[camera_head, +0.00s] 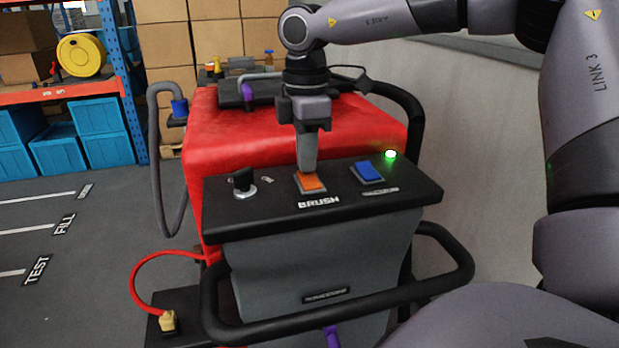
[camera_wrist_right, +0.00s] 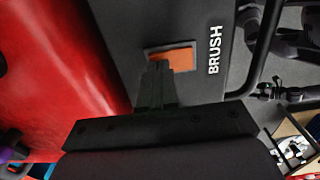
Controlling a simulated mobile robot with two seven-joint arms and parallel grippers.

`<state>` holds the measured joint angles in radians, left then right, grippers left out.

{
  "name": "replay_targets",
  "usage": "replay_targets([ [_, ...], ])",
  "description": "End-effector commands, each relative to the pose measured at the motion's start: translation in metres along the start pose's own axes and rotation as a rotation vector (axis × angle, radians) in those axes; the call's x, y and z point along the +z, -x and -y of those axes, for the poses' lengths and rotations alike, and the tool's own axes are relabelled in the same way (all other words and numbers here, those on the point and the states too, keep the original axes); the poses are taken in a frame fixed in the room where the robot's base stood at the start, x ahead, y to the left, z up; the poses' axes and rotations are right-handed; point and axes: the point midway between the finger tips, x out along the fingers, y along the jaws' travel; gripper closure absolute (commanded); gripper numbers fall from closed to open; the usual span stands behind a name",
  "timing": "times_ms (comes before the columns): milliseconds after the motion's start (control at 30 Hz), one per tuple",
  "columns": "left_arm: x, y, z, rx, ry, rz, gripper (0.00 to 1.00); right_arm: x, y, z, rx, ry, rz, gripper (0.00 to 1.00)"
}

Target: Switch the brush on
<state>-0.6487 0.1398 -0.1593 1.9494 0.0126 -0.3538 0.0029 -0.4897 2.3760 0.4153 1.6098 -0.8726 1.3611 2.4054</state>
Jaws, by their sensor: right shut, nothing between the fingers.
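The brush switch (camera_head: 312,182) is an orange rocker on the black control panel (camera_head: 270,205), with the label BRUSH below it. It also shows in the right wrist view (camera_wrist_right: 181,58), partly covered by my fingertips. My right gripper (camera_head: 306,168) is shut and empty, pointing down with its tips at the back edge of the orange rocker. The tips look very close to it or touching; I cannot tell which. My left gripper is not in view.
A blue rocker switch (camera_head: 367,171) and a lit green lamp (camera_head: 390,154) are to the right on the panel. A black key knob (camera_head: 243,182) is to the left. The red tank cover (camera_head: 240,130) rises behind, and a black handlebar (camera_head: 330,330) runs in front.

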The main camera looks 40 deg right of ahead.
Motion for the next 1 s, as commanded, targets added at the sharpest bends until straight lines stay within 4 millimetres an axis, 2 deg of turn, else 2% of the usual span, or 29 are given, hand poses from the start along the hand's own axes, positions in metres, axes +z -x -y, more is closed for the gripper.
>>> replay_targets([
  [567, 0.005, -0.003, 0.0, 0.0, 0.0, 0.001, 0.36, 0.0, -0.006, 0.0, 0.0, 0.0, 0.0, 1.0],
  [1000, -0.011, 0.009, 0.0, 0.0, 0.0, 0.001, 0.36, 0.0, 0.027, 0.0, 0.001, 0.0, 0.0, 1.0],
])
